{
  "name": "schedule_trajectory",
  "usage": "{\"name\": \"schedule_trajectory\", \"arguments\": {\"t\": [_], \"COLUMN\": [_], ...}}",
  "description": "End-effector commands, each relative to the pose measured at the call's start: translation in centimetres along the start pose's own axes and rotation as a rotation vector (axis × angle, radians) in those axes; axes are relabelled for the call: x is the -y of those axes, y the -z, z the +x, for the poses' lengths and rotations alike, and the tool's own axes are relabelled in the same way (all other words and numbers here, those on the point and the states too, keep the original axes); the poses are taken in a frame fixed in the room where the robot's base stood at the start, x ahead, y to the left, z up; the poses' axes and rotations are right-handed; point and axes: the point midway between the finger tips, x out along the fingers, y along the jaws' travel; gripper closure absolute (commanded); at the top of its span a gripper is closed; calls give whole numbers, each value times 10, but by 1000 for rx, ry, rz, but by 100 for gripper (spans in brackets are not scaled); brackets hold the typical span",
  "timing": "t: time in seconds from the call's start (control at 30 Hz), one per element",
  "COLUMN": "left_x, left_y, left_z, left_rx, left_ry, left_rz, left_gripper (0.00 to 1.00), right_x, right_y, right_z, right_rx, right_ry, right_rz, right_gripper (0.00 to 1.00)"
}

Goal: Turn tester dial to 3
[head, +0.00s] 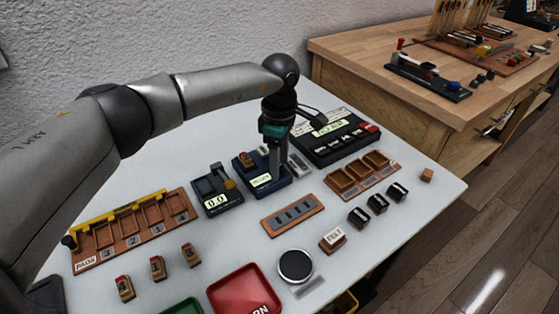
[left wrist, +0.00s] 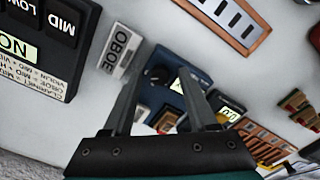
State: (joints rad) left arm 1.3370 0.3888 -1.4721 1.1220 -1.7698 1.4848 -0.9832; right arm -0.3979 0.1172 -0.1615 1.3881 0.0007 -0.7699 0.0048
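The blue tester box (head: 284,184) stands mid-table with a lit display (head: 261,180) and a wooden piece with a red top (head: 244,158) in it. Its black dial (left wrist: 158,73) shows in the left wrist view. In the head view my gripper hides the dial. My left gripper (head: 275,176) points down over the box's right part. In the left wrist view its two fingers (left wrist: 159,76) are apart, with the dial between their tips and a gap on both sides. I cannot read the dial's setting or the display. My right gripper is out of view.
A dark device reading 0.0 (head: 216,202) stands just left of the tester. A slotted wooden strip (head: 268,224) lies in front.

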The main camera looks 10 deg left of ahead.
Motion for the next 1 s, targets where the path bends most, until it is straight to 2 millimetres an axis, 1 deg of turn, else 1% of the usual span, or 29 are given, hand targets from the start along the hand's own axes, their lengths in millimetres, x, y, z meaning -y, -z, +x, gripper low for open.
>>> {"name": "schedule_trajectory", "arguments": {"t": [0.27,0.37,0.43,0.57,1.0], "left_x": [0,0,0,-1,0], "left_y": [0,0,0,0,0], "left_z": [-1,-6,-12,-30,-104], "left_rx": [0,0,0,-1,0], "left_ry": [0,0,-1,-3,-2], "left_rz": [-1,-1,-1,-1,0], "left_gripper": [40,40,40,40,40], "right_x": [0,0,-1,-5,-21], "right_y": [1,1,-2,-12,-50], "right_z": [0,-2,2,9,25], "right_rx": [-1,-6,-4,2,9], "right_ry": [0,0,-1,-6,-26], "right_rz": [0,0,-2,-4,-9], "right_gripper": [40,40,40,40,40]}}
